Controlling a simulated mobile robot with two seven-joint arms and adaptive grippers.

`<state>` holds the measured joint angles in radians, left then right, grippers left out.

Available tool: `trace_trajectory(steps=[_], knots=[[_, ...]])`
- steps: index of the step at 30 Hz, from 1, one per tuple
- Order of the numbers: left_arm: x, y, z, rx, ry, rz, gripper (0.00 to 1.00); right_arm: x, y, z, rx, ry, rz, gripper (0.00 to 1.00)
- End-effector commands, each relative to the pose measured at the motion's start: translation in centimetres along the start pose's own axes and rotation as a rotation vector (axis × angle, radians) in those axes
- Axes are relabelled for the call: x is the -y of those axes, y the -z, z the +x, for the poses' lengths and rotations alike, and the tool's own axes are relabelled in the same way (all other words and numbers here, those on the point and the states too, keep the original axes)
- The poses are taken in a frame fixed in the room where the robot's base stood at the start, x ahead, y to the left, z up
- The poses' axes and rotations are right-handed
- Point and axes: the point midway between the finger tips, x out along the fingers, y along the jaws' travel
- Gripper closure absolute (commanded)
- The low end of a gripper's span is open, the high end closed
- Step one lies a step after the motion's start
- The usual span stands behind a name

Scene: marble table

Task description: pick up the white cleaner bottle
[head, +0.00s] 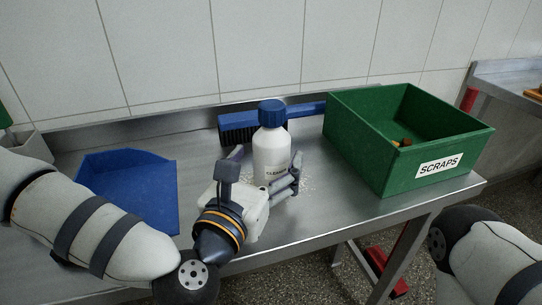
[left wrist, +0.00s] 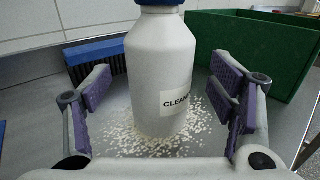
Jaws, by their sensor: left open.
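The white cleaner bottle (head: 270,150) with a blue cap stands upright on the metal table, near its middle. In the left wrist view the bottle (left wrist: 165,75) fills the centre, its label facing partly right. My left gripper (head: 264,172) is open, with one finger on each side of the bottle. In the left wrist view the fingers of the gripper (left wrist: 163,100) show gaps to the bottle on both sides. The bottle's base stands among pale crumbs (left wrist: 150,140). In the head view the gripper hides the bottle's lower part. My right gripper is not in view.
A green box labelled SCRAPS (head: 437,167) stands close on the right. A blue brush (head: 238,128) lies behind the bottle. A blue dustpan (head: 125,185) lies on the left. The tiled wall (head: 260,45) rises behind the metal table (head: 330,215).

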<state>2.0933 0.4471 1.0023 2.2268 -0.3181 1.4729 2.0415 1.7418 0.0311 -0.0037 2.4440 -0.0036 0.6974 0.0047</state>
Motion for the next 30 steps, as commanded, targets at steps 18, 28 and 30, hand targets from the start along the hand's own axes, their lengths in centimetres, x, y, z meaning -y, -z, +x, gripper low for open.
trace_trajectory(steps=[18, 28, 30], knots=[[0.0, -0.1, 3.0, 0.000, 0.001, 0.002, 0.71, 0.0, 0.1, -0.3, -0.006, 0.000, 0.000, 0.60], [0.0, -0.2, 3.0, 0.002, 0.001, 0.002, 1.00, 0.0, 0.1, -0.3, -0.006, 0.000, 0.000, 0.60], [0.0, -0.3, 3.0, 0.003, 0.001, 0.002, 1.00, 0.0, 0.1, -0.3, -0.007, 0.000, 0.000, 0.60]])
